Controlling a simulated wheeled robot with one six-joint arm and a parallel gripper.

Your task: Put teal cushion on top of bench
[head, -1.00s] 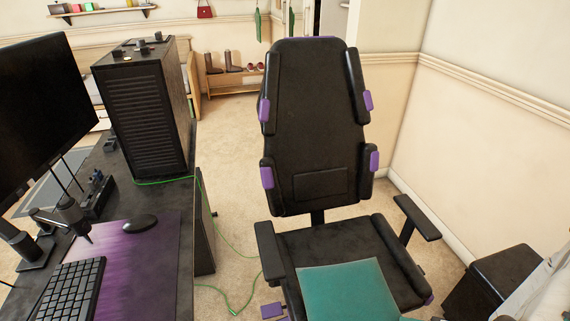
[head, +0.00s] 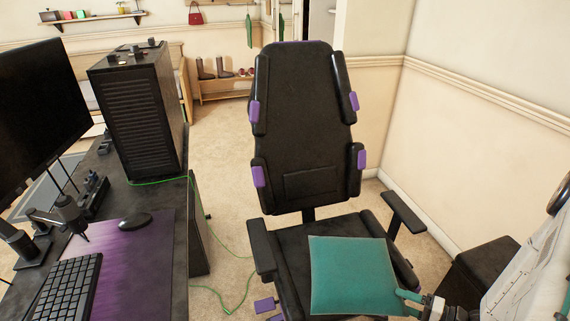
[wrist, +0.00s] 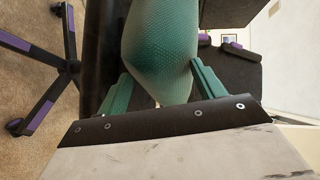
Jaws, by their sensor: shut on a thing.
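The teal cushion (head: 351,276) is in my gripper over the seat of the black office chair. In the head view it looks tilted, and I cannot tell if it still touches the seat. My gripper (head: 408,300) comes in from the lower right and is shut on the cushion's near right corner. In the wrist view the cushion (wrist: 160,45) stands between the two teal fingers (wrist: 160,88). A low wooden bench (head: 228,84) with boots and shoes on it stands far off by the back wall, well away from my gripper.
The black chair (head: 303,130) with purple parts stands in front of me. A desk (head: 185,230) with a monitor, a PC tower (head: 135,120) and a keyboard is on the left. A green cable lies on the floor. Open carpet (head: 222,150) runs between desk and chair.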

